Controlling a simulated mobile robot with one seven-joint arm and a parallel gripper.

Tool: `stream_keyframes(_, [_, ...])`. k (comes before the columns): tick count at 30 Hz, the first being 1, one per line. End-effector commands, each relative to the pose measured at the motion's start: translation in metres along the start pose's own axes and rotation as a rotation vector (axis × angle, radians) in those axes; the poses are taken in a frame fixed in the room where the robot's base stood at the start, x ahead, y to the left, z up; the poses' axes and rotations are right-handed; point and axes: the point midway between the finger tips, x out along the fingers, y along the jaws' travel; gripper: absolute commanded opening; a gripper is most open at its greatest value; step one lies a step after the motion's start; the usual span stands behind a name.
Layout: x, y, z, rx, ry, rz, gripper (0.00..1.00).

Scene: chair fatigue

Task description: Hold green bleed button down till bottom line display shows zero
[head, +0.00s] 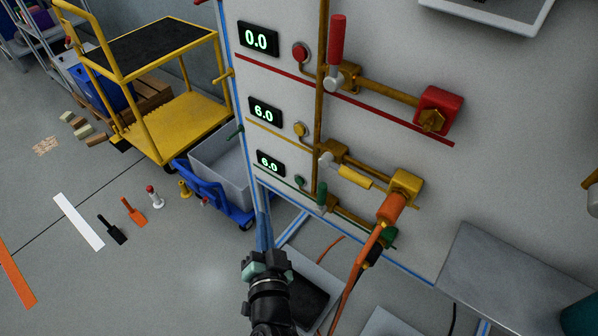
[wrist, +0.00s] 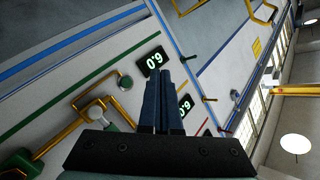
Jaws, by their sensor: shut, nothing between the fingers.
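The bottom line display (head: 270,163) on the upright panel reads 6.0. The small green bleed button (head: 299,181) is just right of and below it, at the green line. In the wrist view the button (wrist: 126,82) appears left of my fingers, near a display (wrist: 155,61) seen upside down. My gripper (head: 263,216) is shut and empty, with its dark blue fingers pointing up. In the head view its tips are below and left of the button, apart from it. In the wrist view the fingertips (wrist: 160,74) overlap the display area.
The top display (head: 258,39) reads 0.0 and the middle display (head: 265,112) reads 6.0. Red (head: 301,52) and yellow (head: 300,129) buttons sit above. A green valve handle (head: 322,194) and an orange hose (head: 364,262) are to the right. A blue cart (head: 215,190) stands left.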

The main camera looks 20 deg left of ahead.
Motion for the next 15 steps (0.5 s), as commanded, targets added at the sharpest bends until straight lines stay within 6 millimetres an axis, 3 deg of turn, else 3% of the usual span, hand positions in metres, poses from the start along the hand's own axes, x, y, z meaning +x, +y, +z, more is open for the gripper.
stream_keyframes(8, [0.001,0.001,-0.001,-0.001,0.002,-0.001,0.0])
stream_keyframes(15, [0.017,0.012,-0.01,-0.003,0.005,-0.001,0.0])
